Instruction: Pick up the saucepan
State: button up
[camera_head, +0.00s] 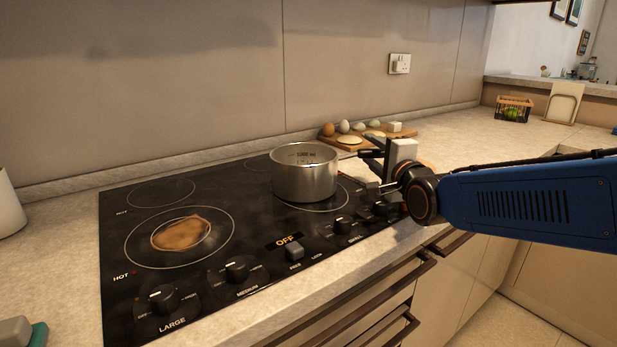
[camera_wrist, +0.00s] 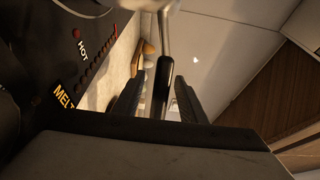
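The saucepan (camera_head: 305,181), a round steel pot with measuring marks inside, stands upright on the right part of the black cooktop (camera_head: 120,235). My gripper (camera_head: 370,158) is just right of the pot in the head view; the pot's handle is hard to make out there. In the wrist view the saucepan's handle (camera_wrist: 162,85), dark with a steel neck, runs between the two fingers of my gripper (camera_wrist: 158,97). The fingers stand apart, with a gap on each side of the handle. Only a bright edge of the pot body shows at the top of the wrist view.
A wooden board (camera_head: 328,139) with eggs and other food lies behind the pot. A brown flat patch (camera_head: 181,233) lies on the front left burner. Knobs (camera_head: 237,267) line the cooktop's front. A wire basket (camera_head: 513,108) stands far right. The counter between board and basket is mostly clear.

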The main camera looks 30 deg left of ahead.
jog(key=shift+w+a, duration=0.45)
jog(key=shift+c, duration=0.3)
grip_shut()
dwell(0.9)
